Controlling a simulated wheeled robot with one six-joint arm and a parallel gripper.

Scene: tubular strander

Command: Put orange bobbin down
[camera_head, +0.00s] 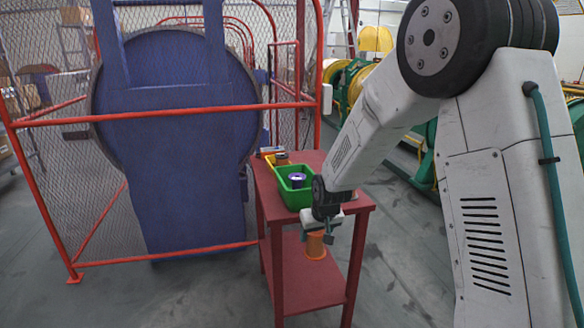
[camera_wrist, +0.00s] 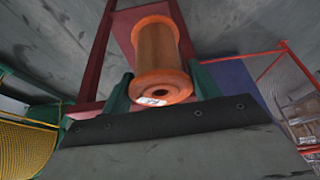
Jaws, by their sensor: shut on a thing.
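The orange bobbin (camera_head: 316,246) hangs below my gripper (camera_head: 320,233), in front of the red table's (camera_head: 335,183) near edge in the head view. In the wrist view the bobbin (camera_wrist: 157,58) sits between the two green fingers of my gripper (camera_wrist: 161,92), which are shut on it. Its flange with a small white label faces the wrist camera. The lower shelf (camera_head: 312,277) of the table shows behind and below the bobbin, bare where visible. I cannot tell how far the bobbin is from the shelf.
A red-framed mesh fence (camera_head: 160,108) and a large blue machine part (camera_head: 180,130) stand at left. Grey floor (camera_head: 220,295) is open at front left.

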